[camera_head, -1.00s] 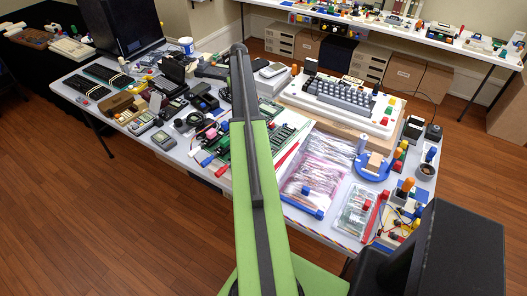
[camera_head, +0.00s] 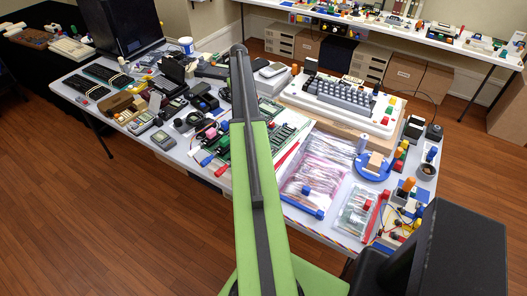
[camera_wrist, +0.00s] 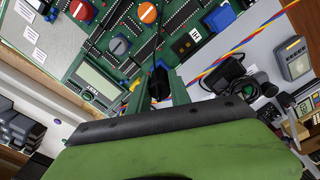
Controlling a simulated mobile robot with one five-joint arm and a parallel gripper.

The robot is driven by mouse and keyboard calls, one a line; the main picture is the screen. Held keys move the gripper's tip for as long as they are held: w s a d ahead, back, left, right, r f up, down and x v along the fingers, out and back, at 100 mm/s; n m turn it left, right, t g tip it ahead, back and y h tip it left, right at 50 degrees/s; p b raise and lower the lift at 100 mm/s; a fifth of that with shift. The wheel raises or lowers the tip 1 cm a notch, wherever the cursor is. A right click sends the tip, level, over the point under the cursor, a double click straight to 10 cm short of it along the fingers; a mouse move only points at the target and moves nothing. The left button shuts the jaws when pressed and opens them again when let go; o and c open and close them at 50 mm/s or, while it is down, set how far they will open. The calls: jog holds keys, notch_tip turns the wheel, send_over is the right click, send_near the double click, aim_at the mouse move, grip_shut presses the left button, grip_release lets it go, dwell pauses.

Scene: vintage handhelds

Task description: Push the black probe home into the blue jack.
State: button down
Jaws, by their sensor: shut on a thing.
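In the wrist view, the two green fingers of my gripper (camera_wrist: 157,92) are closed around the sides of a dark piece, the black probe (camera_wrist: 159,82). A thin black lead runs up from it across the green circuit board. The probe's tip is hidden, so I cannot tell whether it is in a socket. A blue block (camera_wrist: 220,17) sits at the board's upper right edge; I cannot tell whether it is the blue jack. In the head view my arm hides the gripper and probe.
The green board (camera_wrist: 118,20) carries chips, an orange-red knob (camera_wrist: 147,13) and a small display (camera_wrist: 95,82). Beside it lie a black adapter (camera_wrist: 228,76) and a grey handheld (camera_wrist: 295,62). In the head view, a white keyboard computer (camera_head: 343,97) and clutter crowd the table.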

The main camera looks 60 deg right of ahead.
jog(key=shift+f+b, duration=0.35)
jog(key=shift+f, duration=0.15)
jog(key=shift+f+b, duration=0.45)
jog(key=c, duration=1.1)
grip_release()
jog(key=shift+c, duration=1.4)
notch_tip(320, 180, up, 7)
jog(key=p, duration=0.7)
jog(key=shift+r, duration=0.15)
